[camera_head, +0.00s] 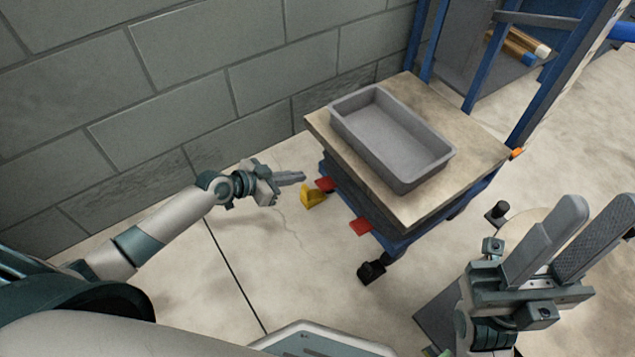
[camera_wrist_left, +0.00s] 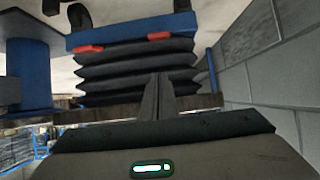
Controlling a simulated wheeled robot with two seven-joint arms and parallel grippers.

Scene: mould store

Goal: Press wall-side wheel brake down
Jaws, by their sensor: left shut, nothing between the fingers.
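A blue lift cart stands near the wall, with a wooden top (camera_head: 420,212) and dark bellows (camera_wrist_left: 135,70) below. On its near side are two red tabs: the wall-side one (camera_head: 325,184) and the outer one (camera_head: 361,226). A yellow wedge-shaped piece (camera_head: 312,196) is low on the floor by the wall-side corner; I cannot tell if it joins a wheel. The wall-side wheel is hidden in the head view. My left gripper (camera_head: 303,177) is shut and empty, its tips close to the wall-side red tab. My right gripper (camera_head: 602,206) is open and empty at the right.
A grey tray (camera_head: 392,140) sits on the cart top. A black caster (camera_head: 371,271) is under the outer near corner. The block wall (camera_head: 185,90) runs along the left and back. A blue rack (camera_head: 487,55) stands behind.

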